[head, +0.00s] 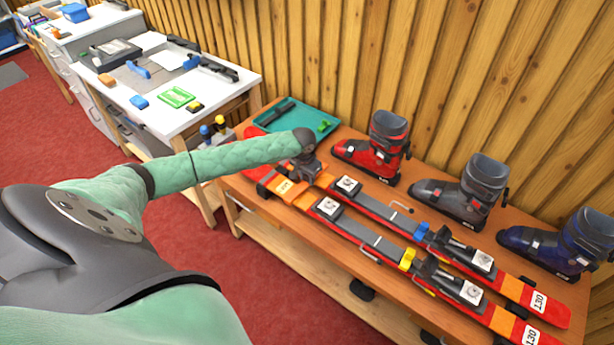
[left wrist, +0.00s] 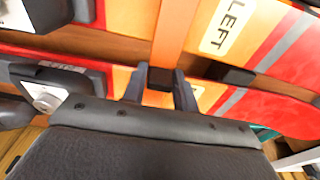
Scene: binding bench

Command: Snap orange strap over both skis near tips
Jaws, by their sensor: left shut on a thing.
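Two red and orange skis (head: 350,232) lie side by side along the bench, one with a LEFT label (left wrist: 222,28) in the left wrist view. My left gripper (head: 306,166) is over the skis' orange part near their far-left ends. In the left wrist view its fingers (left wrist: 160,88) close around a small dark piece. An orange strap (left wrist: 172,38) seems to run from there across the gap between the skis; it blends with their orange panels. Whether its end is fastened cannot be told. My right gripper is out of view.
Red (head: 375,148), grey (head: 462,190) and blue (head: 560,243) boots stand along the wall side of the wooden bench (head: 250,215). A teal tray (head: 325,138) lies beyond my left gripper. A white table (head: 150,85) with tools stands at the left.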

